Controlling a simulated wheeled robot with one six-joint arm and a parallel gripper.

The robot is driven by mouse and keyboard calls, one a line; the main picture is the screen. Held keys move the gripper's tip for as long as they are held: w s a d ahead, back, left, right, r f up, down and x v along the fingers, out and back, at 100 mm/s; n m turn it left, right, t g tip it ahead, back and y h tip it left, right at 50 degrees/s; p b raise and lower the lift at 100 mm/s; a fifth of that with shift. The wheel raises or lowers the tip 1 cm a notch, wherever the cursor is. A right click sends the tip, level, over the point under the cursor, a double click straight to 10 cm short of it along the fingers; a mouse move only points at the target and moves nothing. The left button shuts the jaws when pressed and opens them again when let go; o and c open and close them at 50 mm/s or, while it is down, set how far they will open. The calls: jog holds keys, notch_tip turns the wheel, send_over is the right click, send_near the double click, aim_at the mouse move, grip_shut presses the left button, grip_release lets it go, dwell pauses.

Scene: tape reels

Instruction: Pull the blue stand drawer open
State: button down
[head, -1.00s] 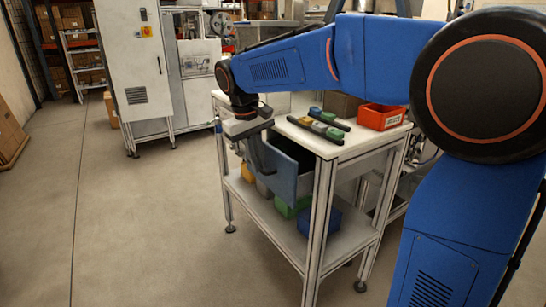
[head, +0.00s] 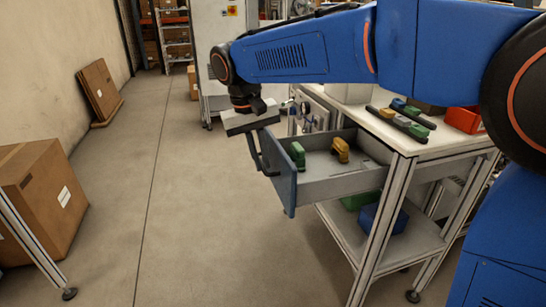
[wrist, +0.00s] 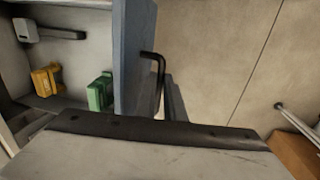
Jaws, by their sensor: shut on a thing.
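The blue-fronted drawer (head: 287,183) of the stand is pulled well out from under the white tabletop (head: 405,137) in the head view. Its grey interior shows, with a green item (head: 297,155) and a yellow item (head: 341,150) inside. In the wrist view the blue front panel (wrist: 133,50) stands upright, with the black bar handle (wrist: 158,66) on its outer side. My gripper (head: 262,150) is at the handle, shut on it, outside the drawer front. The fingertips are mostly hidden behind the gripper body in the wrist view.
Green and blue bins (head: 383,218) stand on the lower shelf. A red bin (head: 465,119) and several coloured items on black holders (head: 402,122) are on the tabletop. A cardboard box (head: 42,198) stands at left. The floor between is clear.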

jog(key=shift+a, duration=0.2)
jog(key=c, duration=1.8)
grip_release()
jog(key=shift+c, duration=0.2)
jog(key=s+a+r, duration=0.1)
jog(key=a+r, duration=0.2)
jog(key=r, duration=1.4)
